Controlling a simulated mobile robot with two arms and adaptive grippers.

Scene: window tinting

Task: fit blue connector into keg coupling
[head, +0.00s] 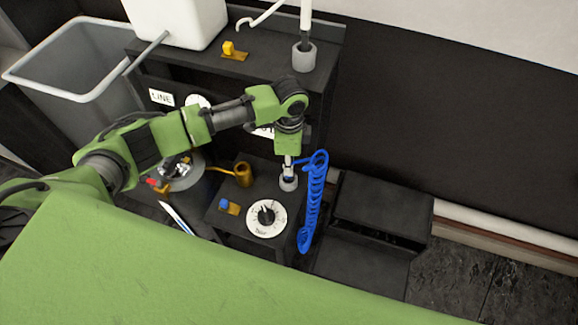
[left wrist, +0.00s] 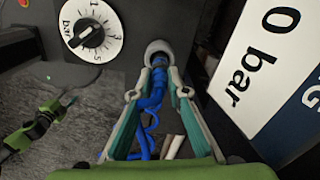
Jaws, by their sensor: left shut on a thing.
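My left gripper (head: 288,168) points down over the small dark stand and is shut on the blue connector. In the left wrist view its two fingers (left wrist: 160,80) close on the blue connector (left wrist: 158,62), with a blue coiled hose (left wrist: 150,120) trailing from it. The connector's end is at the pale round keg coupling (left wrist: 158,47), which appears in the head view as a grey cup (head: 289,184). I cannot tell how deep it sits. The blue hose (head: 313,200) hangs down beside the stand.
A dial (head: 266,218), a blue-topped switch (head: 229,206) and a brass fitting (head: 243,174) stand near the coupling. A "0 bar" sign (left wrist: 255,65) is close on the right in the wrist view. A black box (head: 380,207) stands right of the hose. A grey bin (head: 75,60) is at the far left.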

